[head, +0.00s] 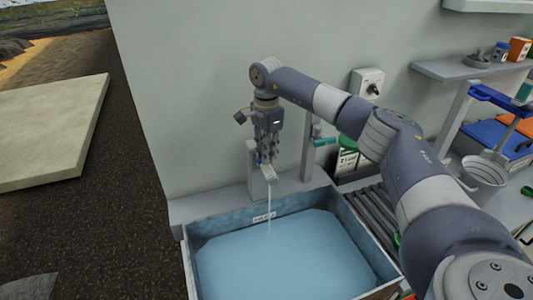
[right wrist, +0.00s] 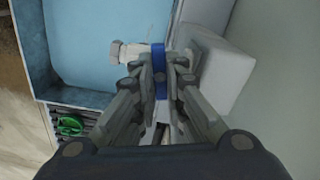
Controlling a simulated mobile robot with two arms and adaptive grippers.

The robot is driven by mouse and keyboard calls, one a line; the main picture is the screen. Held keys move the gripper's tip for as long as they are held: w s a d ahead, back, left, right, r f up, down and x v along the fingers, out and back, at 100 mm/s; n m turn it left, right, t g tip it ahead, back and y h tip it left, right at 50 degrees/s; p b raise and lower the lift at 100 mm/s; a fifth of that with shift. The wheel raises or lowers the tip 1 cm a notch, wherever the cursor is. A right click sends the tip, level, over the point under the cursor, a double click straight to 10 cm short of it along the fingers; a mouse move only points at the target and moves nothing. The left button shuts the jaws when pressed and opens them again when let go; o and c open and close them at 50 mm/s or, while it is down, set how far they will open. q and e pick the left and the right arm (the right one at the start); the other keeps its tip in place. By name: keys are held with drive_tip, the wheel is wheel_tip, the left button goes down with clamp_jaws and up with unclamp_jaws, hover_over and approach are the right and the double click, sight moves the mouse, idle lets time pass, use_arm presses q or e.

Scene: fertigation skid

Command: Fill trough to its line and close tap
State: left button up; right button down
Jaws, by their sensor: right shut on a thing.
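The trough (head: 377,258) stands below the wall and holds a broad sheet of blue water (head: 285,262). A small label (head: 264,217) sits on its inner back wall, just above the water. The tap (head: 268,173) stands over the trough's back edge, and a thin stream (head: 269,208) falls from its spout. My right gripper (head: 266,155) points down at the tap. In the right wrist view my right gripper (right wrist: 161,75) is shut on the blue tap handle (right wrist: 158,55), with the metal spout (right wrist: 127,53) beside it. My left gripper is not in view.
A roller rack (head: 370,215) adjoins the trough's right side. A container with a green top (head: 347,152) stands by the wall under a switch box (head: 367,83). A bucket (head: 485,171) and blue bin (head: 490,138) are at the right. Dark ground lies open at left.

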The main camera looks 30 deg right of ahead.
drive_tip(key=shift+n, duration=0.4)
drive_tip(key=c, duration=1.6)
unclamp_jaws()
drive_tip(key=shift+c, duration=0.2)
wheel_tip(320, 180, up, 12)
